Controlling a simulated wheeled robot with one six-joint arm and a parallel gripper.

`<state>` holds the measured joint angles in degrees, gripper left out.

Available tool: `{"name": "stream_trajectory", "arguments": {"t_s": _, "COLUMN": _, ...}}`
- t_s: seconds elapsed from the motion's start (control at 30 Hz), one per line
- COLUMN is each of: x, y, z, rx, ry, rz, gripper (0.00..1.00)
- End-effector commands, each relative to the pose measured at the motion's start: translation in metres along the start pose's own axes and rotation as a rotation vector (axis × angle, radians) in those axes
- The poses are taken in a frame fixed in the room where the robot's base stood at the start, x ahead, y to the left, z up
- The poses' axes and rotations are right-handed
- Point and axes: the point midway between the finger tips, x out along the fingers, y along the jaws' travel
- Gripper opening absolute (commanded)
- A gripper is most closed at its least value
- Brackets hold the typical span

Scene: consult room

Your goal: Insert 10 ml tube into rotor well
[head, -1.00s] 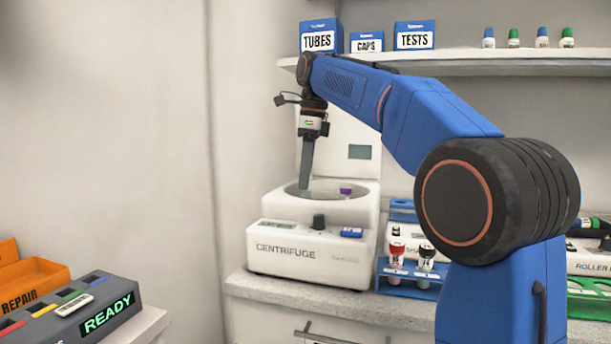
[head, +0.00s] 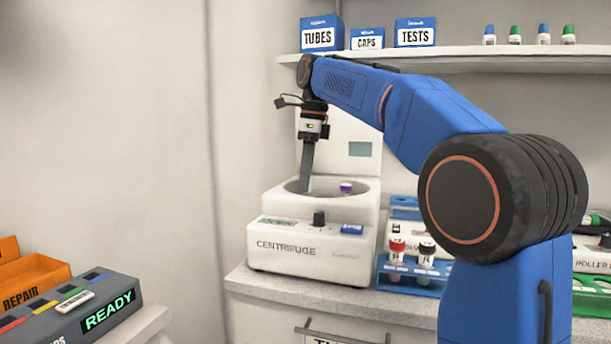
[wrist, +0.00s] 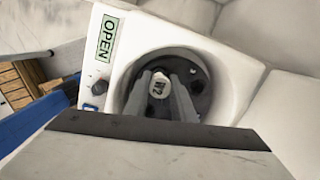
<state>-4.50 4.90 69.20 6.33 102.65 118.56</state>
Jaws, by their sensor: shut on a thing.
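The white centrifuge (head: 310,262) stands on the counter with its lid up, and its display reads OPEN in the wrist view (wrist: 108,38). Its round bowl holds a dark rotor (wrist: 203,105) with several wells. My gripper (wrist: 160,86) points down into the bowl and is shut on a tube with a pale, marked cap (wrist: 158,88). The tube's body is hidden below the cap, so I cannot tell whether its tip is inside a well. In the head view my gripper (head: 304,188) reaches into the left of the bowl. A purple-capped tube (head: 346,187) shows at its right.
A blue rack (head: 410,272) with a red-capped tube (head: 397,250) and a black-capped tube (head: 427,252) stands right of the centrifuge. A shelf (head: 480,60) with boxes hangs above. A grey box reading READY (head: 108,310) and orange bins (head: 35,280) are at lower left.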

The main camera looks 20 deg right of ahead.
Motion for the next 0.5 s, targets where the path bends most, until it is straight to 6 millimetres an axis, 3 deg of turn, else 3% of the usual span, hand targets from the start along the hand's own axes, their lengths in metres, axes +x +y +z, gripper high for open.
{"name": "stream_trajectory", "arguments": {"t_s": 0.5, "x": 0.015, "y": 0.000, "z": -0.002, "rx": 0.000, "ry": 0.000, "rz": 0.000, "gripper": 0.00}}
